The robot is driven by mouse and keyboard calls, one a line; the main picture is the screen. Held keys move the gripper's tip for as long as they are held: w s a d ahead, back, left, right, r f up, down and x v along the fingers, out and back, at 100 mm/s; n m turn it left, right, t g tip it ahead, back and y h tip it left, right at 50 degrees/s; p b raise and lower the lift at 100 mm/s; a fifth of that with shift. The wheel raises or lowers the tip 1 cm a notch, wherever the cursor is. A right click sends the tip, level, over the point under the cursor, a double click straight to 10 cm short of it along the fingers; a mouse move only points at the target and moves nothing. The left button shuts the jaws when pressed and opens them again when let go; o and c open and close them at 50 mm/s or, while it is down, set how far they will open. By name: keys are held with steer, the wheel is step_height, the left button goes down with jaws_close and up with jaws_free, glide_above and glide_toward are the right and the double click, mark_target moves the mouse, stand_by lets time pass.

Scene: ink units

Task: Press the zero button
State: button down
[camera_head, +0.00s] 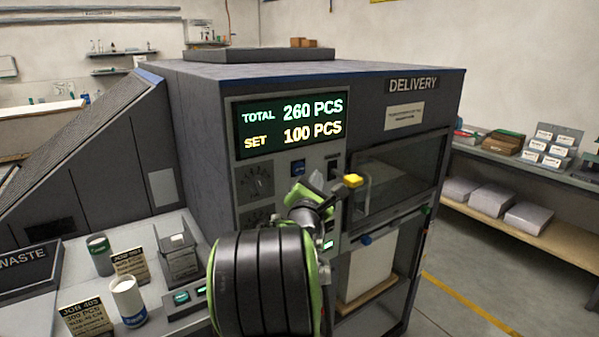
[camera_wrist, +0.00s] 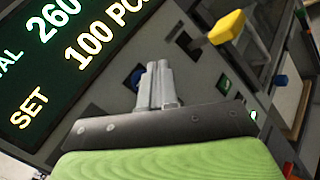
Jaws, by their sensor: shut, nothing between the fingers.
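The control panel has a display (camera_head: 290,125) reading TOTAL 260 PCS and SET 100 PCS. A small blue button (camera_head: 298,167) sits in a dark square below the display; its label is too small to read, so I cannot confirm that it is the zero button. In the wrist view a blue button (camera_wrist: 138,76) shows just left of the fingertips, partly hidden by them. My gripper (camera_wrist: 158,68) is shut and empty, with its tips close in front of the panel. I cannot tell whether they touch it. In the head view my gripper (camera_head: 314,192) is below and right of the blue button.
A yellow-tipped lever (camera_head: 353,181) sticks out right of my gripper and also shows in the wrist view (camera_wrist: 226,27). Dials (camera_head: 256,183) are at the left. A blue knob (camera_head: 365,240) is lower right. Cups and job cards (camera_head: 85,318) stand on the left counter.

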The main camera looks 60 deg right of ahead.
steer(key=shift+w+d, duration=0.4)
steer(key=shift+w, duration=0.35)
steer(key=shift+w+d, duration=0.35)
steer(key=shift+w, duration=0.4)
stand_by(0.8)
steer(key=shift+w+d+p, duration=0.25)
steer(key=shift+w+p, duration=0.1)
steer(key=shift+w, duration=0.05)
steer(key=shift+w+d, duration=0.15)
steer(key=shift+w, duration=0.25)
stand_by(0.7)
steer(key=shift+s+a, duration=0.4)
steer(key=shift+s, duration=0.35)
steer(key=shift+s+a, duration=0.4)
steer(key=shift+s, duration=0.35)
steer(key=shift+s+a, duration=0.35)
steer(key=shift+s, duration=0.4)
steer(key=shift+s+a, duration=0.4)
steer(key=shift+s, duration=0.35)
